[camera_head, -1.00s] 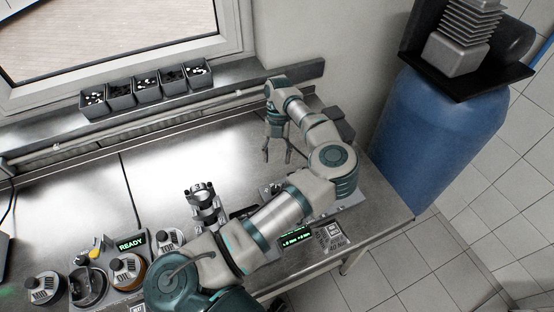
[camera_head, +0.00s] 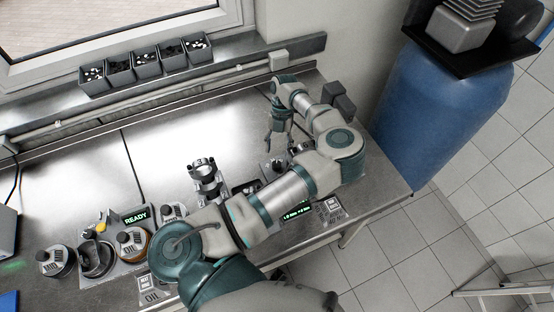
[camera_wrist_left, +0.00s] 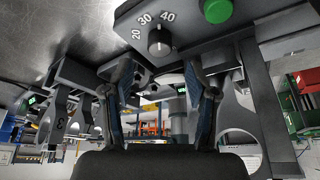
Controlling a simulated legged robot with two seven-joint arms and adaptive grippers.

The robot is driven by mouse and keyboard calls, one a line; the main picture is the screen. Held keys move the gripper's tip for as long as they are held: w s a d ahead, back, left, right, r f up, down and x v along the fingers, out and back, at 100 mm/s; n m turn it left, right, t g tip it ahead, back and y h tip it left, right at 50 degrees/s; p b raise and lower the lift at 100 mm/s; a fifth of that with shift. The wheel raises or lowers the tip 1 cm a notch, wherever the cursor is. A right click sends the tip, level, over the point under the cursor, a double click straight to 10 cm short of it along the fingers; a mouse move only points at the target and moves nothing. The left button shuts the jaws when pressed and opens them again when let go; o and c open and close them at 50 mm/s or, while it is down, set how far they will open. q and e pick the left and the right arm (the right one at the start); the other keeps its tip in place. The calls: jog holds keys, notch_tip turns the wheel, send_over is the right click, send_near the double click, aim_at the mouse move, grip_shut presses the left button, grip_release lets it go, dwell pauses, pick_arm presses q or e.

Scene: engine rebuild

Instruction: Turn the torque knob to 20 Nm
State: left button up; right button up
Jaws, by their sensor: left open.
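The torque knob (camera_wrist_left: 160,42) is a dark round knob on a grey panel in the left wrist view, with 20, 30 and 40 printed around it. I cannot tell which number its mark points at. My left gripper (camera_wrist_left: 162,84) is open, its two fingers spread on either side below the knob in that picture, apart from it and empty. In the head view my left gripper (camera_head: 274,150) hangs over the right part of the bench, above a device (camera_head: 276,164) partly hidden by my arm. The knob is not clear there. My right gripper is not in view.
A green button (camera_wrist_left: 217,9) sits beside the knob. A metal engine part (camera_head: 203,170) stands mid-bench. Small bins (camera_head: 147,68) line the sill. The bench's back middle is clear.

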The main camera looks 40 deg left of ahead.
aim_at(277, 163)
pick_arm(q)
jog(key=x, duration=0.5)
jog(key=shift+s+f, duration=0.15)
jog(key=shift+f, duration=0.25)
grip_shut()
